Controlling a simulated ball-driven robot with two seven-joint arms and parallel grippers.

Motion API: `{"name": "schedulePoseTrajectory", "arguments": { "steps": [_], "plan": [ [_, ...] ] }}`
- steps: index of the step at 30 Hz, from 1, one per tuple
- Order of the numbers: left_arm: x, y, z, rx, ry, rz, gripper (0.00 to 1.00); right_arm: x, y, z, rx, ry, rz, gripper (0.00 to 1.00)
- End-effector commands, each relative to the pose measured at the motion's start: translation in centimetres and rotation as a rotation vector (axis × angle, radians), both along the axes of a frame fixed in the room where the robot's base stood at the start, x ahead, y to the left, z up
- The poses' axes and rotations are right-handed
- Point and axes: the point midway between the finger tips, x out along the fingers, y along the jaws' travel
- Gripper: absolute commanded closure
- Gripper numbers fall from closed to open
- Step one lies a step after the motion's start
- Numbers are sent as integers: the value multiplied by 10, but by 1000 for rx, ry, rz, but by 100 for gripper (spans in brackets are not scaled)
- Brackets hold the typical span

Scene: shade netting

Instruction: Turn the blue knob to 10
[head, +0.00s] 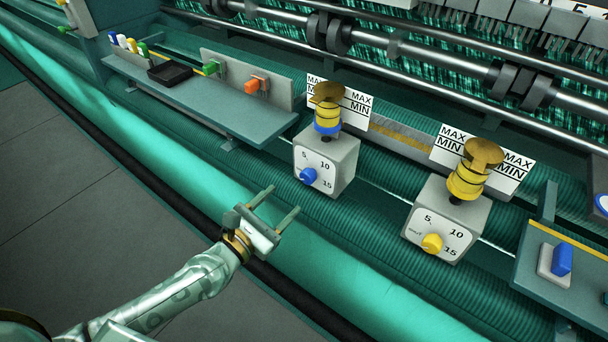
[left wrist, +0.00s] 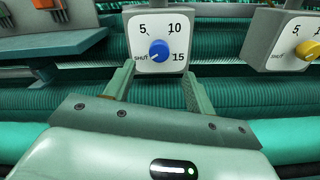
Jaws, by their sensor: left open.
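The blue knob (head: 308,176) is on the white dial face of a grey box (head: 341,165), the left one of two. The dial reads SHUT, 5, 10 and 15. In the left wrist view the blue knob (left wrist: 159,50) has a pale mark that seems to point lower left, towards SHUT. My left gripper (head: 285,199) is open and empty, in front of and below the knob, its fingers pointing at the box. In the left wrist view its fingertips (left wrist: 160,68) are either side of the knob's line, apart from it. My right gripper is not in view.
A second box with a yellow knob (head: 432,243) stands to the right. A shelf (head: 205,95) with a black tray (head: 170,73) and green and orange clips is at the left. A panel with a blue switch (head: 562,260) is at the far right. Green netting rolls lie below.

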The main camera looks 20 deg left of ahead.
Motion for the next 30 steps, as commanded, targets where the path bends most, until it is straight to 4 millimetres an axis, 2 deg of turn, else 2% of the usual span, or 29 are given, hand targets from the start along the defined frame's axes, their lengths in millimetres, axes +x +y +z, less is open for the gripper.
{"name": "schedulePoseTrajectory", "arguments": {
  "steps": [3,10,15,24,25,29,30],
  "plan": [
    [31,-11,3,1,-3,1,45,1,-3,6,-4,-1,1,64],
    [73,-26,0,2,-2,0,45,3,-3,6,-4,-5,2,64],
    [87,-32,-1,3,0,-1,45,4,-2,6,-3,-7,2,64],
    [89,-32,0,5,-1,-1,45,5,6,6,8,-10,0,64],
    [89,-32,0,5,-1,-1,50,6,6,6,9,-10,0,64],
    [89,-32,0,5,-1,-1,87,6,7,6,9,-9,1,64],
    [89,-32,0,5,-1,-1,90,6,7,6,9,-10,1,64]
  ]
}}
